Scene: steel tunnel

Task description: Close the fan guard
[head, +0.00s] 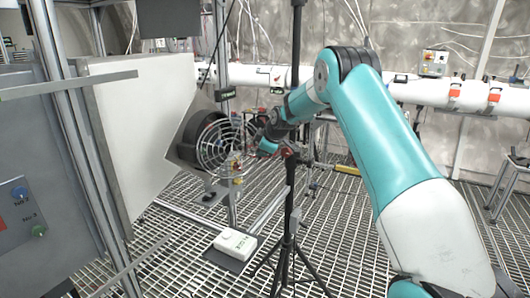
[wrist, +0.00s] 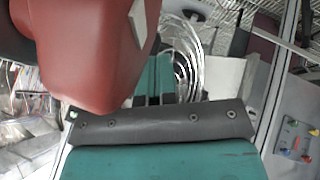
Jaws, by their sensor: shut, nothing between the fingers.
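The fan guard (head: 219,146) is a round grille of concentric wire rings in the head view. It stands in front of and to the right of the dark round fan housing (head: 188,151), and looks apart from it on the right side. My gripper (head: 266,147) is at the right edge of the guard, small and partly lost against the arm and stand. It is shut with nothing in it. I cannot tell whether it touches the rings. In the wrist view, curved bright wires of the guard (wrist: 196,42) show behind large teal, grey and red parts that hide much of the view.
A black tripod stand (head: 287,225) rises just right of the guard. A grey cabinet with buttons (head: 22,215) and a white panel (head: 128,130) stand at the left. A white pipe (head: 400,90) runs along the back wall.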

